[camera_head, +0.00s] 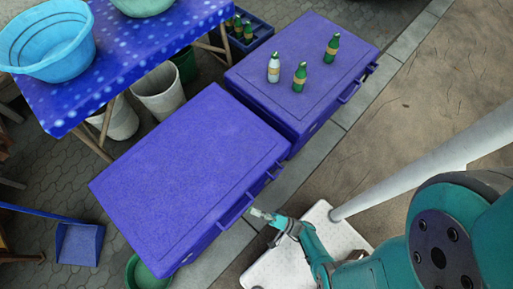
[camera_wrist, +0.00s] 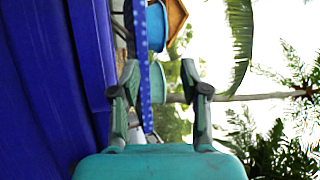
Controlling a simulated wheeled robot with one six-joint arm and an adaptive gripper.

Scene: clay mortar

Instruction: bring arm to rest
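My gripper (camera_head: 263,214) is beside the front edge of the nearer purple chest (camera_head: 185,175) in the head view, close to its handle. I cannot tell from this view whether it touches the chest. In the wrist view my gripper (camera_wrist: 160,80) has its two fingers spread apart, with nothing held between them. The chest's purple side (camera_wrist: 45,90) fills the left of the wrist view. My teal arm reaches in from the lower right of the head view.
A second purple chest (camera_head: 305,50) carries several bottles, among them a green one (camera_head: 300,77). A blue-clothed table (camera_head: 130,45) holds a blue basin (camera_head: 47,40). A white bucket (camera_head: 160,92), a blue dustpan (camera_head: 79,244) and a green basin (camera_head: 145,277) stand around. Pavement (camera_head: 430,70) at right is clear.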

